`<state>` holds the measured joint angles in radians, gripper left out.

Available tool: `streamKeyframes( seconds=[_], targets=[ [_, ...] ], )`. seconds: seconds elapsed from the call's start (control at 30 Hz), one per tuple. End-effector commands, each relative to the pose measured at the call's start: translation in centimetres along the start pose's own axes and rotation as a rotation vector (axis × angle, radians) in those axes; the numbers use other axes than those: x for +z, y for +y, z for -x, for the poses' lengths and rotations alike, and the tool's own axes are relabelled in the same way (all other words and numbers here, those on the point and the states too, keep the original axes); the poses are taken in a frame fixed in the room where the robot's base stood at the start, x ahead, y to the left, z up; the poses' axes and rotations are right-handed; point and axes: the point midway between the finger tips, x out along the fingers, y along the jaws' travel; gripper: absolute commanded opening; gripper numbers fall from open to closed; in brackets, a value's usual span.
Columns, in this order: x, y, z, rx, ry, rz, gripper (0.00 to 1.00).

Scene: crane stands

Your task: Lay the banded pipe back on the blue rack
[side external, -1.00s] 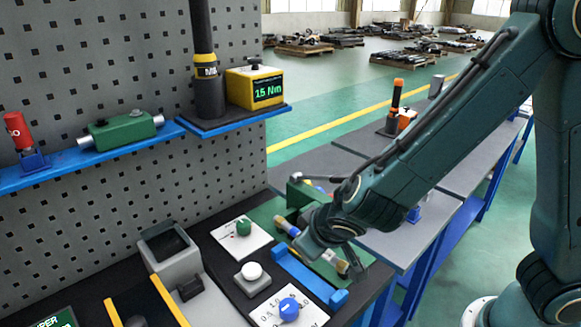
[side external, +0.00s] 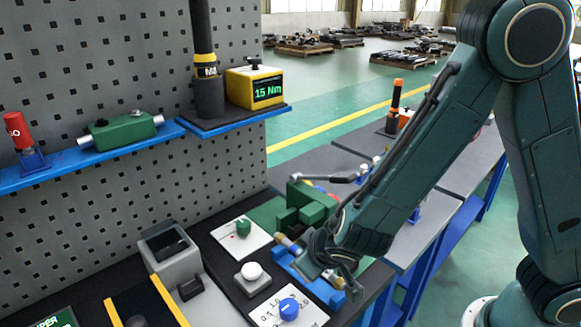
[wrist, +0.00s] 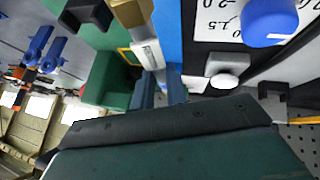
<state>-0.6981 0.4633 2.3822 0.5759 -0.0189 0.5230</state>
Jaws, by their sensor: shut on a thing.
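The blue rack (side external: 318,290) lies on the dark bench top, in front of the green vise; part of it shows in the wrist view (wrist: 170,32). The banded pipe (side external: 287,242) has a brass-coloured end and a pale silver section, seen in the wrist view (wrist: 148,54). My gripper (side external: 322,264) is shut on the pipe and holds it roughly lengthwise along the rack. The wrist hides the pipe's middle in the side view. I cannot tell whether the pipe touches the rack.
The green vise (side external: 305,207) with its grey handle stands just behind. A panel with a blue knob (side external: 289,309), a white button (side external: 251,271) and a green-knob panel (side external: 242,235) lie left of the rack. A grey open box (side external: 168,246) stands further left.

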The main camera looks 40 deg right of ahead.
Motion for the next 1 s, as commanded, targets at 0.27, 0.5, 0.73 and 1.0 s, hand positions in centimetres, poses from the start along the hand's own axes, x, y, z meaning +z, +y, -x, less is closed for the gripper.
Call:
streamKeyframes(
  seconds=[0.27,0.5,0.73,1.0],
  targets=[
    [0.7,-0.4,-1.1,0.001,0.000,0.000,0.00],
    [0.8,-0.5,-1.3,0.000,0.002,0.000,0.00],
    [0.8,-0.5,-1.3,0.000,0.002,-0.001,0.20],
    [0.8,-0.5,-1.3,0.000,0.001,-0.001,0.40]
  ],
)
